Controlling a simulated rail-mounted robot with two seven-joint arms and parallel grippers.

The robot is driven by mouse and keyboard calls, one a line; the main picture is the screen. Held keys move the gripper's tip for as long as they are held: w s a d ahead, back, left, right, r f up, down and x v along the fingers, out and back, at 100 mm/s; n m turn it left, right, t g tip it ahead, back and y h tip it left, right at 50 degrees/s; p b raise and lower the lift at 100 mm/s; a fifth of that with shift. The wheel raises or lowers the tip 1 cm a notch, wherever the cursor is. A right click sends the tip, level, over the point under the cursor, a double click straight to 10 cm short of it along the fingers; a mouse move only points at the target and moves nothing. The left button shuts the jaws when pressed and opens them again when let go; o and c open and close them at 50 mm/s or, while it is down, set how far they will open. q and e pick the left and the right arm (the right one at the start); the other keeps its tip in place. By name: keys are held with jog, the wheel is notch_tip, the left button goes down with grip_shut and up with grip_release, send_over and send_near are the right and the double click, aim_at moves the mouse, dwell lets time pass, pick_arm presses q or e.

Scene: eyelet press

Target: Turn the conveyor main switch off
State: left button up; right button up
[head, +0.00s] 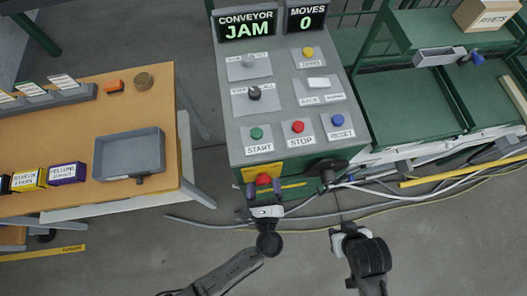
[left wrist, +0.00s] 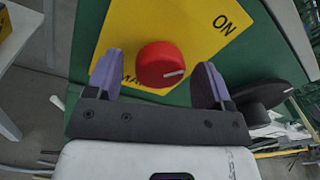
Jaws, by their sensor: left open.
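The main switch is a round red knob (head: 263,180) low on the front of the grey and green console. In the left wrist view the red knob (left wrist: 160,62) sits on a yellow plate (left wrist: 195,32) with "ON" at its upper right; other lettering is partly hidden. A white mark on the knob points to the right of that picture. My left gripper (head: 264,190) is in front of the knob. In the left wrist view its open purple fingers (left wrist: 160,74) stand on either side of the knob, with a gap at each side.
A black handle (head: 328,168) juts from the console right of the switch. The console top (head: 275,100) has several buttons; its display (head: 245,25) reads "CONVEYOR JAM". My right gripper (head: 338,234) hangs over the floor. Cables (head: 400,185) run on the right; a wooden table (head: 120,90) stands left.

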pick_arm(q)
jog(key=shift+w+a, duration=0.1)
jog(key=shift+w, duration=0.3)
jog(key=shift+c, duration=0.2)
